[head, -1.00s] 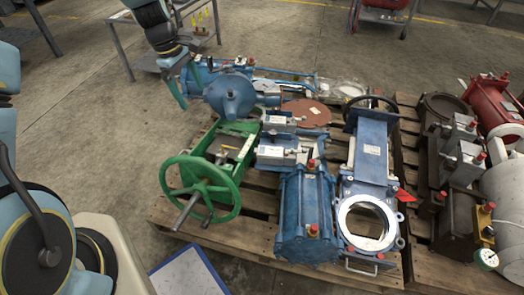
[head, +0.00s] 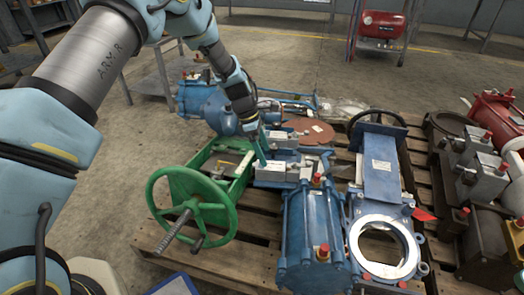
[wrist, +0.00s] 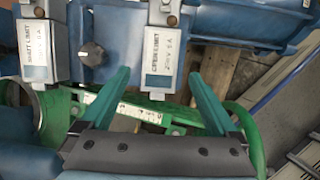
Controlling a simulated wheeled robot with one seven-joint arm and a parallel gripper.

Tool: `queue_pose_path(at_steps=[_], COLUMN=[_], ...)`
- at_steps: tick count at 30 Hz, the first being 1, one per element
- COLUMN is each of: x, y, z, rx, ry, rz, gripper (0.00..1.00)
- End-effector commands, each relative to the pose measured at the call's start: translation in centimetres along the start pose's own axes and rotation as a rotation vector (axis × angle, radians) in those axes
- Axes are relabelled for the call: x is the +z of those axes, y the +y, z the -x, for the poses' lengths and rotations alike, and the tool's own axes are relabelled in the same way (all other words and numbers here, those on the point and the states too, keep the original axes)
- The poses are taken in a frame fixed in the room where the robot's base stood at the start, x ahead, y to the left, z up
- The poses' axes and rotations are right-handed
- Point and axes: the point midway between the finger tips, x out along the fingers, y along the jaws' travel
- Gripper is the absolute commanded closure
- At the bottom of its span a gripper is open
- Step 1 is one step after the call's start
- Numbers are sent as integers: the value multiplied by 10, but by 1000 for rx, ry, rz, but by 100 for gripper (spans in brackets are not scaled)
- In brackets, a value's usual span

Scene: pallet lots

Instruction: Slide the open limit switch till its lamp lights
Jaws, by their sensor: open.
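The open limit switch (wrist: 156,55) is a grey block with a white "OPEN LIMIT" label, on a blue body in the wrist view. A small round lamp (wrist: 172,20) on it looks dull brown and unlit. In the head view the nearer grey labelled block (head: 283,174) appears to be this switch. My gripper (wrist: 158,77) is open, its two green fingers pointing at the switch's lower end, one towards each side, with no clear contact. In the head view my gripper (head: 261,150) is low beside the blocks, partly hiding them.
A similar switch marked as the shut limit (wrist: 36,52) stands to the left, with a dark knob (wrist: 92,54) between. A green frame with a handwheel (head: 190,212) lies left of the switches. A blue cylinder (head: 308,235) is close in front, and a gate valve (head: 382,180) stands to the right.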

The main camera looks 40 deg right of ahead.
Motion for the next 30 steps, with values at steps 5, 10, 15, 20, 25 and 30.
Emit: queue_pose_path(at_steps=[5,10,15,20,25,30], x=[-2,-2,0,-1,-1,0], y=[0,0,0,0,0,0], z=[-22,-38,-51,-66,-76,-79], rx=[-1,0,-1,-1,0,0], ry=[0,-1,0,0,0,1], rz=[-1,0,-1,-1,-1,-1], gripper=[5,5,5,5,5,5])
